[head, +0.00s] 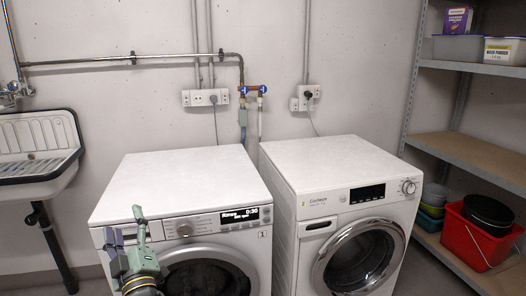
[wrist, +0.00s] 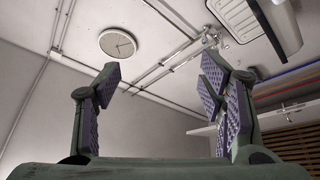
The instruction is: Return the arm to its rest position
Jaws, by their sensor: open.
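My gripper (head: 125,232) shows in the head view at the lower left, in front of the left washing machine (head: 180,178). It points upward and covers part of that machine's front left side. In the wrist view the two purple-padded fingers (wrist: 160,75) stand well apart with nothing between them. Most of my arm is out of view below the head picture.
The right washing machine (head: 335,170) stands beside the left one; both tops are bare. A wall sink (head: 38,150) is at far left. A shelf rack (head: 470,155) with a red bucket (head: 475,240) is at right. A round clock (wrist: 117,43) shows in the wrist view.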

